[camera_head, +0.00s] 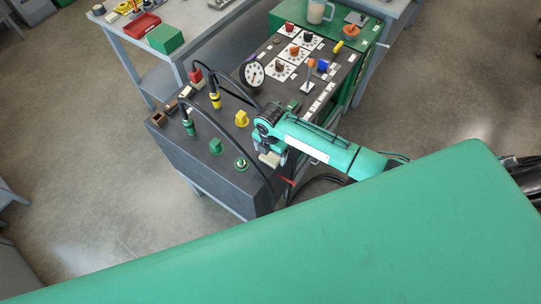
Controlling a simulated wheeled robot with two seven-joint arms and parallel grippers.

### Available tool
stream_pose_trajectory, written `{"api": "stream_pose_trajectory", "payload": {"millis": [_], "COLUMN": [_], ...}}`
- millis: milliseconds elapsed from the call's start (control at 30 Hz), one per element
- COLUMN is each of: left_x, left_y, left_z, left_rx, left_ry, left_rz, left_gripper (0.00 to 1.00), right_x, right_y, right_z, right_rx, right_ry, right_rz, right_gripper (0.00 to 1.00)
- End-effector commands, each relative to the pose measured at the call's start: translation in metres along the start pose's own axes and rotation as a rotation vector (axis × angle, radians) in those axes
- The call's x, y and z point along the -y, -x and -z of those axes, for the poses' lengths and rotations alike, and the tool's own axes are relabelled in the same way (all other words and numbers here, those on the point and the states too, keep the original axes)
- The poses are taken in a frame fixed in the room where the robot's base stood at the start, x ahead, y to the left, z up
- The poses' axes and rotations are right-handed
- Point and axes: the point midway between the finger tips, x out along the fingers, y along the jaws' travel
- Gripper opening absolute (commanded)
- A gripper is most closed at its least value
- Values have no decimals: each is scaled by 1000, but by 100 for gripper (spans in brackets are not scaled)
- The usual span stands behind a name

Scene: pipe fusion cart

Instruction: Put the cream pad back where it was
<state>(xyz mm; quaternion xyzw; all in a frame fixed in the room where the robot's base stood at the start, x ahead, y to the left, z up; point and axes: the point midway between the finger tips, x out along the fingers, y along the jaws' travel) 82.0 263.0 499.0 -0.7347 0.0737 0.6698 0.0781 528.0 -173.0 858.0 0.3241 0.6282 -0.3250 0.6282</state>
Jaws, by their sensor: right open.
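A small cream pad (268,160) lies on the near right part of the dark cart top (215,170). My right gripper (272,153) reaches in from the right and is right at the pad, pointing down. It is open. The gripper covers the far side of the pad, and I cannot tell whether the fingers touch it. My left gripper is not in view.
Green fittings (215,146) and a yellow knob (242,119) stand left of the gripper. A round gauge (252,73) stands behind. A bench (205,20) with a red tray (139,26) is farther back.

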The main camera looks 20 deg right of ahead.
Motion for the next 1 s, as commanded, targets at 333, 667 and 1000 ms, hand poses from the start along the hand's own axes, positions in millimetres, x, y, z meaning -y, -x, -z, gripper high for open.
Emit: {"api": "stream_pose_trajectory", "payload": {"millis": [333, 667, 1000], "left_x": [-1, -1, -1], "left_y": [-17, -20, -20], "left_z": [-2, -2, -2], "left_rx": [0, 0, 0], "left_ry": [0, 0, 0], "left_rz": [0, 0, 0], "left_gripper": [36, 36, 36], "right_x": [0, 0, 0], "right_y": [69, 95, 95], "right_z": [-1, 0, 0], "right_rx": [2, -1, 0], "right_ry": [1, 0, 0], "right_rz": [-3, 0, 1], "right_gripper": [85, 85, 85]}}
